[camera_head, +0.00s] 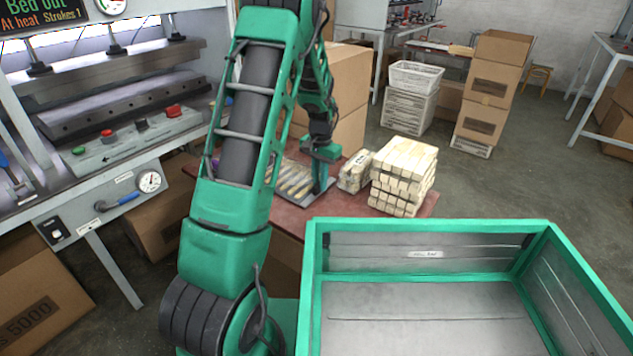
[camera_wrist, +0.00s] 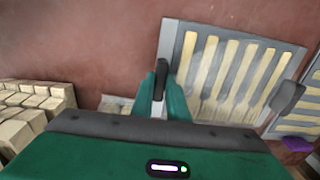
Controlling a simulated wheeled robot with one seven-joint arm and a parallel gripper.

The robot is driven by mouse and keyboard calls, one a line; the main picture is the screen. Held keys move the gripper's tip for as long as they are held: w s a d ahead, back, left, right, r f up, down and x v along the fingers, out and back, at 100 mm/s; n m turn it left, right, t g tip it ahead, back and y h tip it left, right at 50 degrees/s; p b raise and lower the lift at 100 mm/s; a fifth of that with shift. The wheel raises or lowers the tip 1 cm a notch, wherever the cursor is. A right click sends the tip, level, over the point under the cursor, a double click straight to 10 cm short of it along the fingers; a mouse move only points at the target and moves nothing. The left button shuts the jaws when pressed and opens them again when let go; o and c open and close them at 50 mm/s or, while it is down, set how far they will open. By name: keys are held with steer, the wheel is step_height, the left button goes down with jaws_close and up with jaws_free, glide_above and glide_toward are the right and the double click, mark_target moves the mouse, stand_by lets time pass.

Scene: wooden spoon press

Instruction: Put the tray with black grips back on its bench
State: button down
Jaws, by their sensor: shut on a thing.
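A grey metal tray (camera_wrist: 250,50) with slots and pale wooden spoons in them lies flat on, or just above, the red bench (camera_wrist: 110,40). It has a black grip at each short side; one grip (camera_wrist: 287,97) shows free at the right in the wrist view. My gripper (camera_wrist: 162,95) is shut on the other black grip (camera_wrist: 162,72) at the tray's left side. In the head view the tray (camera_head: 293,183) lies over the bench (camera_head: 282,216), partly hidden by my arm, and my gripper (camera_head: 320,178) is at its right end. I cannot tell whether the tray touches the bench.
Stacked wooden pieces (camera_head: 403,175) stand right of the tray on the bench. A purple thing (camera_wrist: 298,144) lies near the tray's far grip. A hot press (camera_head: 110,95) stands left, cardboard boxes (camera_head: 350,75) behind. A large green-framed bin (camera_head: 420,277) fills the front right.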

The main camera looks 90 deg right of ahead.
steer(key=c, duration=1.7)
jaws_free()
steer(key=shift+f, duration=0.1)
steer(key=shift+c, duration=0.2)
step_height(320, 180, up, 12)
steer(key=w+a+r+n, duration=0.4)
steer(key=w+a, duration=0.4)
steer(key=w, duration=0.5)
steer(key=w+a+r+n, duration=0.35)
steer(key=w+a, duration=0.45)
steer(key=w, duration=0.5)
steer(key=w+a+n, duration=0.2)
steer(key=a+n, duration=0.3)
steer(key=a, duration=0.9)
steer(key=w+a+f+n, duration=0.1)
steer(key=a+n, duration=0.5)
steer(key=a, duration=0.7)
steer(key=shift+w+a+f, duration=0.25)
steer(key=shift+w+a, duration=0.1)
steer(key=shift+w, duration=0.15)
